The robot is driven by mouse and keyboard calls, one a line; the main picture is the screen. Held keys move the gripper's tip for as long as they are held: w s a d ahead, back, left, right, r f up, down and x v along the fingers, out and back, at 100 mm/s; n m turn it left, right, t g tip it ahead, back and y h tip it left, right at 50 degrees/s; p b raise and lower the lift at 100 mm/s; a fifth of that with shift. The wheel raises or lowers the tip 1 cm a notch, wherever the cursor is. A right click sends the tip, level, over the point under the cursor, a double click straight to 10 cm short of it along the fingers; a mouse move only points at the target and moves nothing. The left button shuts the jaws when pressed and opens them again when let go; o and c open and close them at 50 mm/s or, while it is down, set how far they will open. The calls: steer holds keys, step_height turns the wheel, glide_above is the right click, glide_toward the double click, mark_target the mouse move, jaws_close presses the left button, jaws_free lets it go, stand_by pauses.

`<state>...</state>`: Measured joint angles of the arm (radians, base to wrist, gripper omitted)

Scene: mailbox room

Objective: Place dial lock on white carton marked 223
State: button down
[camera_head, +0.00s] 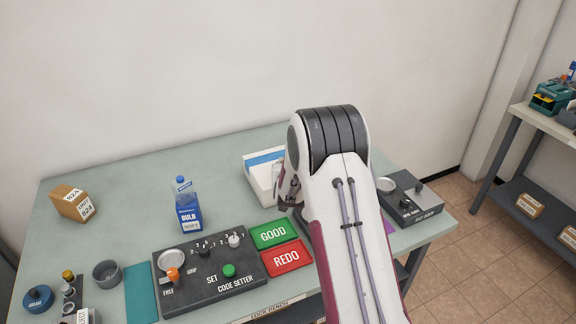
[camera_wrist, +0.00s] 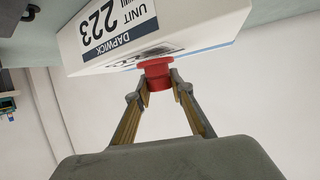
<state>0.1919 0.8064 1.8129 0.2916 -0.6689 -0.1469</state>
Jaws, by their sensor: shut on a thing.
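The white carton (camera_head: 257,184) stands near the middle of the bench in the head view, with a blue stripe on top, partly hidden by my arm. In the wrist view the white carton (camera_wrist: 190,35) appears upside down, with a label reading "UNIT 223 DAPWICK". My gripper (camera_wrist: 157,84) is shut on a small red round piece, apparently the dial lock (camera_wrist: 158,72). The red piece overlaps the carton's edge in the wrist view; I cannot tell whether they touch. In the head view my gripper (camera_head: 287,190) is mostly hidden beside the carton, and the lock is not clear.
The green GOOD tray (camera_head: 272,234) and red REDO tray (camera_head: 287,257) lie in front of the carton. The code setter (camera_head: 205,285), a blue-labelled bottle (camera_head: 187,207) and a brown box (camera_head: 72,203) stand leftward. A grey device (camera_head: 411,201) stands right of my arm.

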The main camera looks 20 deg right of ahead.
steer(key=shift+f, duration=0.4)
steer(key=shift+f, duration=0.1)
steer(key=c, duration=1.8)
jaws_free()
steer(key=shift+o, duration=0.2)
steer(key=shift+s+a+r, duration=0.25)
steer(key=shift+s+r, duration=0.15)
steer(key=shift+s, duration=0.15)
steer(key=v, duration=1)
steer(key=shift+s, duration=0.35)
steer(key=shift+a, duration=0.15)
steer(key=shift+r, duration=0.15)
